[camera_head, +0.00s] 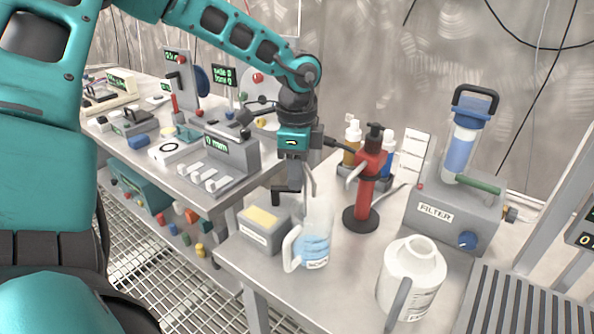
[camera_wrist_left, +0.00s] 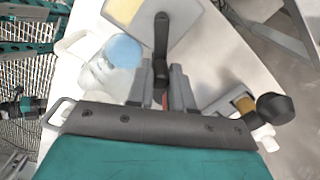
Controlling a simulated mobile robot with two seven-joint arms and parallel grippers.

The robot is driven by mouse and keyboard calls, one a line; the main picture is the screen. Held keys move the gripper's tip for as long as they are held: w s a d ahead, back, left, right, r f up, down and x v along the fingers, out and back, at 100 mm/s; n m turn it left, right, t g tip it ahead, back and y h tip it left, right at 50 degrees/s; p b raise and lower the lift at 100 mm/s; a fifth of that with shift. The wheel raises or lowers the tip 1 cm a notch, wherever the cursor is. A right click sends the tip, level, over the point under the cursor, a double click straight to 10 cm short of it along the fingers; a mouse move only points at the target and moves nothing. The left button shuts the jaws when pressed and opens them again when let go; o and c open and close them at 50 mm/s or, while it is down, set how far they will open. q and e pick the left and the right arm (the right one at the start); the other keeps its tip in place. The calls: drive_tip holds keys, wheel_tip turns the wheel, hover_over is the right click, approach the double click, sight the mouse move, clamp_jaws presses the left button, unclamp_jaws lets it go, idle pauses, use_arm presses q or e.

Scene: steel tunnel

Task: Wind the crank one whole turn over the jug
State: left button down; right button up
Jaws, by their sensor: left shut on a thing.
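My left gripper (camera_head: 297,183) is at the crank's outer end, above the jug. In the left wrist view its fingers (camera_wrist_left: 163,82) are shut around the dark crank handle (camera_wrist_left: 160,42). The clear jug (camera_head: 313,245), holding blue liquid, stands upright below and left of the pump; it also shows in the wrist view (camera_wrist_left: 122,50). The exact finger contact is hidden in the head view.
A grey box with a yellow top (camera_head: 262,230) stands left of the jug. A white container (camera_head: 411,275) is in front, and a grey filter unit (camera_head: 440,215) stands to the right. Bottles (camera_head: 352,140) stand behind the pump. A second bench (camera_head: 175,165) lies at left.

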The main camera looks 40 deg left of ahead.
use_arm(q)
drive_tip(key=shift+d+f+m+b, duration=0.15)
drive_tip(key=shift+m+b, duration=0.25)
drive_tip(key=shift+b, duration=0.4)
drive_tip(key=shift+s, duration=0.15)
drive_tip(key=shift+m, duration=0.4)
drive_tip(key=c, duration=1.1)
unclamp_jaws()
drive_tip(key=shift+o, duration=0.4)
use_arm(e)
drive_tip(key=shift+w+a+f, duration=0.2)
drive_tip(key=shift+a+f, duration=0.25)
use_arm(q)
drive_tip(key=shift+r, duration=0.3)
wheel_tip(320, 180, up, 13)
drive_tip(key=shift+f+p, duration=0.15)
drive_tip(key=shift+p, duration=0.15)
use_arm(e)
drive_tip(key=shift+s+d+r, duration=0.1)
drive_tip(key=shift+d+r, duration=0.15)
drive_tip(key=shift+d, duration=0.05)
